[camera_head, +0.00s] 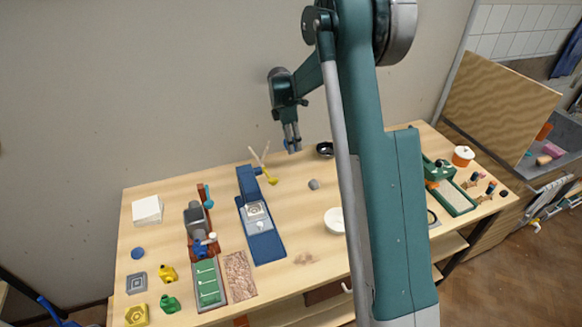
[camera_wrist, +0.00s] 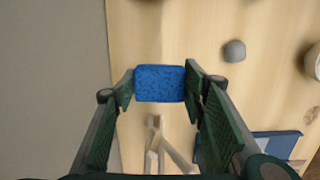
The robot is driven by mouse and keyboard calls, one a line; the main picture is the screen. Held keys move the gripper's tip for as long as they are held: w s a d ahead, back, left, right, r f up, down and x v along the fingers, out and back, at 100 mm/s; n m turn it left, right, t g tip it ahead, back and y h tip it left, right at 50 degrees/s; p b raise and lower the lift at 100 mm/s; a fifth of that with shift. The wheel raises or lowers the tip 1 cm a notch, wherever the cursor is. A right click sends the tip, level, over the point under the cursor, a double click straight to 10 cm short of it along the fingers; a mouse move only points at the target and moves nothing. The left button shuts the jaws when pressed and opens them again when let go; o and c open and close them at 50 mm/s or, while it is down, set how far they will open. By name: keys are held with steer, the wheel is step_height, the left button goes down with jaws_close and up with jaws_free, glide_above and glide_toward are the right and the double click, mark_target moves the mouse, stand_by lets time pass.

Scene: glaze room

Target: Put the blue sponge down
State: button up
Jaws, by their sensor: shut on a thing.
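The blue sponge (camera_wrist: 159,91) is a speckled block between the two green fingers of my gripper (camera_wrist: 158,78) in the wrist view, touching them on both sides. In the head view my gripper (camera_head: 291,146) hangs near the back edge of the wooden table (camera_head: 300,257). Only a small bit of the blue sponge (camera_head: 286,144) shows there beside the fingertips. The sponge appears to be held above the table; the exact height cannot be told.
A grey lump (camera_head: 313,184) and a dark bowl (camera_head: 325,149) are close by. Pale wooden sticks (camera_head: 261,154) rise beside a blue stand (camera_head: 262,247) on the left. A white bowl (camera_head: 334,221) is nearer the front. Bare wood lies around the grey lump.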

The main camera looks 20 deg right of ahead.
glide_above(292, 166)
steer(key=shift+w+a+f, duration=0.1)
steer(key=shift+a+f, duration=0.05)
steer(key=shift+f, duration=3)
steer(key=shift+f, duration=1.8)
steer(key=shift+f, duration=0.15)
steer(key=o, duration=0.7)
steer(key=shift+o, duration=0.2)
steer(key=r, duration=0.4)
steer(key=a+r, duration=0.1)
steer(key=r, duration=0.7)
steer(key=shift+a+r, duration=0.1)
steer(key=shift+a, duration=0.3)
